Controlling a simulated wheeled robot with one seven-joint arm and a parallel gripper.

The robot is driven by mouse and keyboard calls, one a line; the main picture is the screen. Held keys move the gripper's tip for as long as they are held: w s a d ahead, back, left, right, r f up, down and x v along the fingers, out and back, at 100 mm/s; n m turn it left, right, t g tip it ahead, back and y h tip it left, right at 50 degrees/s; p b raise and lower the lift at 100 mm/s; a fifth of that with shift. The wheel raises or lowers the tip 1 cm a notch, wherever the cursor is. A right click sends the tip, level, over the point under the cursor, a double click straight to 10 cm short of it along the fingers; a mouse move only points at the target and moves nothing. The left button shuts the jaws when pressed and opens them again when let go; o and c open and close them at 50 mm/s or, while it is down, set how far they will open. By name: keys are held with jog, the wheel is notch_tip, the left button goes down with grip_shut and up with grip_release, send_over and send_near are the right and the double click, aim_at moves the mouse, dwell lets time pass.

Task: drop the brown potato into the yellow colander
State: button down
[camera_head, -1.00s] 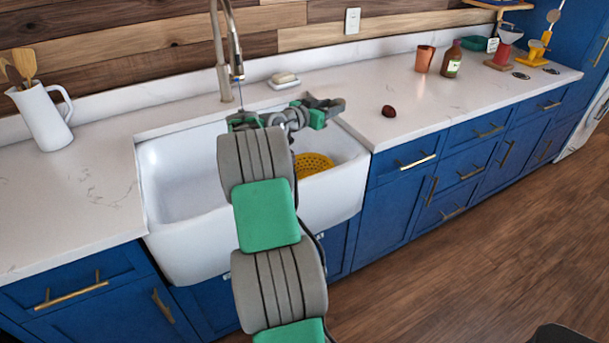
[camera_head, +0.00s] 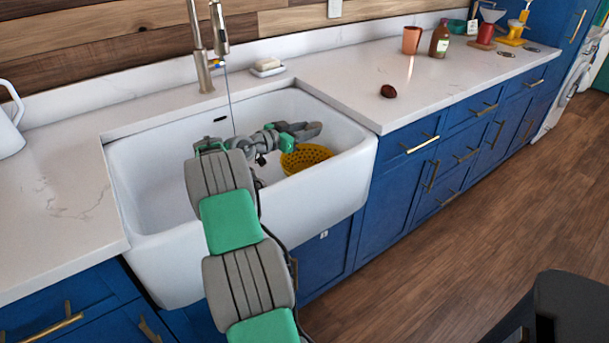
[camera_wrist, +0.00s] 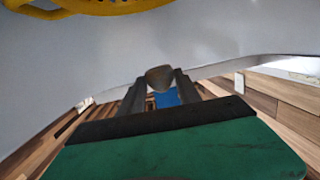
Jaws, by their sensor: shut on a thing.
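The yellow colander (camera_head: 309,160) sits in the right part of the white sink. Its edge also shows at the top left of the wrist view (camera_wrist: 75,6). My gripper (camera_head: 314,130) is over the right side of the sink, close above the colander's back edge in the head view. In the wrist view my gripper (camera_wrist: 160,85) is shut on the brown potato (camera_wrist: 160,76), which sits between the fingertips. The potato cannot be made out in the head view. My arm hides part of the sink and may cover a little of the colander.
The white sink (camera_head: 150,165) has a faucet (camera_head: 198,50) at its back and a soap dish (camera_head: 267,69) behind its rim. A dark reddish-brown round thing (camera_head: 388,91) lies on the right counter. A copper cup (camera_head: 411,40) and a brown bottle (camera_head: 440,40) stand farther back.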

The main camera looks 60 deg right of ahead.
jog(key=shift+f+b, duration=0.4)
jog(key=shift+f, duration=2.35)
jog(key=c, duration=0.8)
grip_release()
jog(key=shift+s, duration=0.1)
jog(key=shift+o, duration=0.2)
jog(key=shift+a, duration=0.1)
jog(key=v, duration=0.7)
jog(key=shift+a, duration=0.3)
